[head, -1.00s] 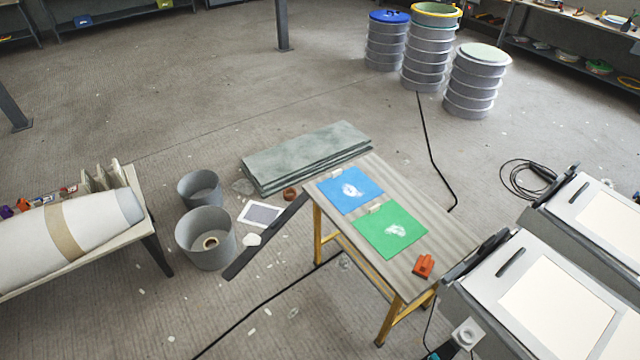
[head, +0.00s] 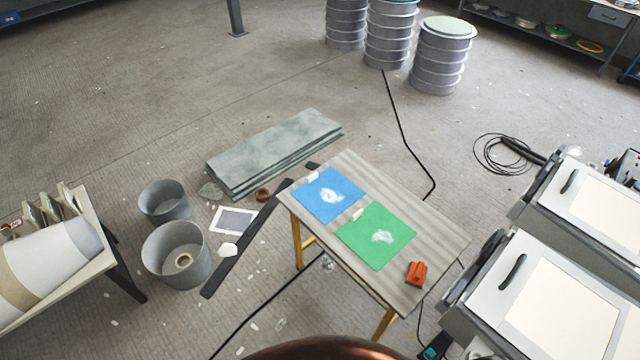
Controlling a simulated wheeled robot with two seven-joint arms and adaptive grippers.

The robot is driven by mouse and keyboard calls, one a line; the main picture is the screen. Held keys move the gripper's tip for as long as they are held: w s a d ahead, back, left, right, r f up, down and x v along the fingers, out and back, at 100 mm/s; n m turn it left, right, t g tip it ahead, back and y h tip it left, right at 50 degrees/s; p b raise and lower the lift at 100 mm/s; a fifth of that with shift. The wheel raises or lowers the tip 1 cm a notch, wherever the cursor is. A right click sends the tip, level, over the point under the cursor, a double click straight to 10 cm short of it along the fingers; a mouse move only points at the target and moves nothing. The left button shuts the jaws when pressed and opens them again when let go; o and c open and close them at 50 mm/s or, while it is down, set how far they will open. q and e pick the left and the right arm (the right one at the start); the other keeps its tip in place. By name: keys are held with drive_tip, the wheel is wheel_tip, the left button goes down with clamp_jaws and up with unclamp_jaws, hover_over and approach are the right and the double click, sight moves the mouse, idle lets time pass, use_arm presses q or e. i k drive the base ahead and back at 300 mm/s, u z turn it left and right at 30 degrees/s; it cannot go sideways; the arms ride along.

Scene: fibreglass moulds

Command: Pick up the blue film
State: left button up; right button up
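The blue film (head: 340,190) is a flat square sheet with a whitish patch in its middle. It lies on the far left part of a small wooden table (head: 440,245). A small pale piece sits at its upper left corner. A similar green film (head: 362,248) lies beside it, nearer and to the right, with a pale piece at its upper left edge. Neither of my grippers shows in the head view.
An orange object (head: 416,273) sits near the table's right end. Grey slabs (head: 270,150), a dark bar (head: 240,250) and two grey buckets (head: 175,265) lie left of the table. White machines (head: 550,300) stand at right. A black cable crosses the floor behind.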

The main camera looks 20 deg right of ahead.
sight(327, 194)
drive_tip(key=z, duration=0.3)
drive_tip(key=i, duration=0.5)
drive_tip(key=z, duration=2.05)
